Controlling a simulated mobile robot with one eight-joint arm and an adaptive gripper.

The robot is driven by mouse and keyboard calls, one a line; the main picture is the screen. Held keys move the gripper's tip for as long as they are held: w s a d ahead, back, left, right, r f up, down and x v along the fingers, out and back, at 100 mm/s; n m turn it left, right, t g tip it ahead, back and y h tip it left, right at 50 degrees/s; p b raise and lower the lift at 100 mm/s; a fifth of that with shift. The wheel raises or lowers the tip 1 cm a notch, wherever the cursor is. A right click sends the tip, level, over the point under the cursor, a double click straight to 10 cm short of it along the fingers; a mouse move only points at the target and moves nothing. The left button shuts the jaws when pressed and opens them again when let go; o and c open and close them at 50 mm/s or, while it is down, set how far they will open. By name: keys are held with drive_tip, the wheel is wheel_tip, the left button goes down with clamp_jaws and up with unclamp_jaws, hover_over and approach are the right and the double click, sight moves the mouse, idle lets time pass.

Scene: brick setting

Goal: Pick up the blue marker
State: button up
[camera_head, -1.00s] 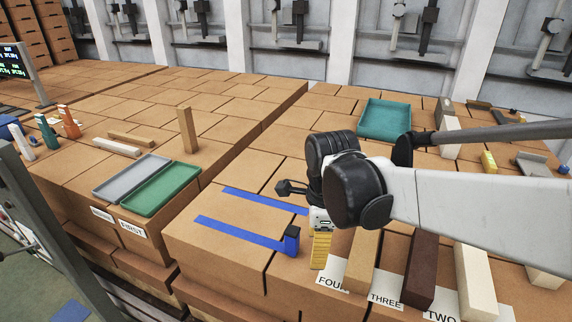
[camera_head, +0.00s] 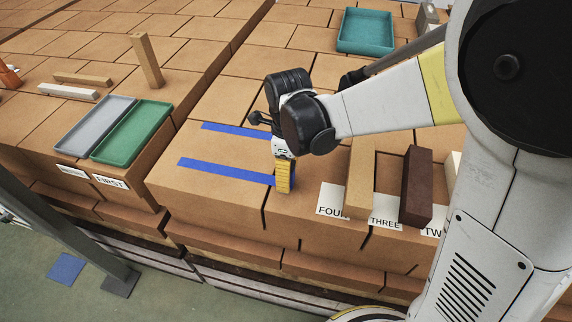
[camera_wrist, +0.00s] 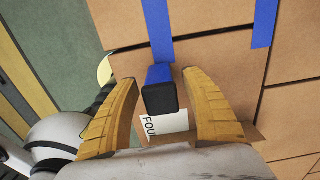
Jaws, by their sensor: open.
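The blue marker (camera_wrist: 159,76) is a short, thick blue body with a black end, seen in the wrist view. It lies between the two yellow fingers of my gripper (camera_wrist: 162,88), with visible gaps at its sides. In the head view my gripper (camera_head: 284,188) points down at the right end of the nearer blue tape strip (camera_head: 225,172). The marker is hidden behind the fingers there. My gripper is open and holds nothing.
A tan block (camera_head: 360,180) and a dark brown block (camera_head: 416,186) stand close to the right of my gripper, by labels. Green (camera_head: 132,132) and grey (camera_head: 98,120) trays lie left, a teal tray (camera_head: 366,30) behind. The box surface between the tape strips is clear.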

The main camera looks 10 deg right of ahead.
drive_tip(key=shift+w+f, duration=0.1)
drive_tip(key=shift+f, duration=0.7)
clamp_jaws()
drive_tip(key=shift+r, duration=0.15)
drive_tip(key=r, duration=0.3)
drive_tip(key=r+p, duration=0.1)
drive_tip(key=shift+d+r, duration=0.25)
drive_tip(key=d+r+p, duration=0.1)
drive_tip(key=d+r, duration=0.5)
drive_tip(key=d, duration=0.5)
drive_tip(key=shift+r, duration=0.15)
